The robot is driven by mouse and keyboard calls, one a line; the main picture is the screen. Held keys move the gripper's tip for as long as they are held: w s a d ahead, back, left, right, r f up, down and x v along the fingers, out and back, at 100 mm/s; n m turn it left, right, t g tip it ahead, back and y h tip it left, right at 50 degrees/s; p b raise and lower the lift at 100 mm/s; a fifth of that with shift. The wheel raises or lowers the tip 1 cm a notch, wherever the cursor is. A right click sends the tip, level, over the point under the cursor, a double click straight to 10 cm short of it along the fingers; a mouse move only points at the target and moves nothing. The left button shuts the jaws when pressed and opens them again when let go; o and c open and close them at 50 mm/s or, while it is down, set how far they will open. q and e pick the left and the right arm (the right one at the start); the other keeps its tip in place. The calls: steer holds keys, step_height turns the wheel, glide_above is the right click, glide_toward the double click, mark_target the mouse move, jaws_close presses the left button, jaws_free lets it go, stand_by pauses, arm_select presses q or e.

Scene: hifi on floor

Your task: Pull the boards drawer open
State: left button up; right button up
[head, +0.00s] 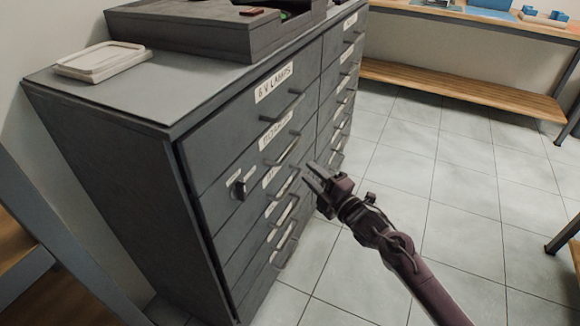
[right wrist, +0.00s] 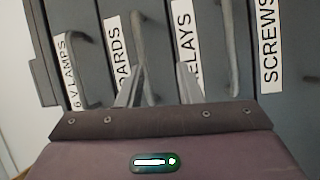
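The boards drawer (head: 225,180) is the second one down in the near column of a grey cabinet, under the 6 V LAMPS drawer (head: 225,135). It looks shut. Its bar handle (head: 284,152) shows in the head view, and its label, partly hidden, ends in "ARDS" in the right wrist view (right wrist: 114,65). My right gripper (head: 309,175) is open and empty in front of the drawers. In the right wrist view its fingers (right wrist: 160,88) appear on either side of the lower end of the boards handle (right wrist: 143,45); contact cannot be told. My left gripper is out of view.
A dark knob (head: 239,189) sits on the cabinet front, left of the handles. A pale tray (head: 102,61) and a dark box (head: 200,28) are on top. A wooden bench (head: 470,85) stands behind. Tiled floor (head: 440,190) is free at the right.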

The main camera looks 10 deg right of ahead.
mark_target(290, 149)
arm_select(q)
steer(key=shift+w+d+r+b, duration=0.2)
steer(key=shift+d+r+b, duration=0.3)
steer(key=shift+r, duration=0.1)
arm_select(e)
steer(key=shift+n+y, duration=0.5)
steer(key=shift+n, duration=0.2)
steer(key=shift+w+a+r, duration=0.6)
steer(key=shift+w+a, duration=0.2)
steer(key=shift+w, duration=0.25)
steer(key=shift+w+a+r, duration=0.65)
steer(key=shift+w+a, duration=0.2)
steer(key=shift+w, duration=0.25)
steer(key=shift+w+a+r, duration=0.6)
steer(key=shift+w+a, duration=0.2)
steer(key=shift+w, duration=0.25)
jaws_close()
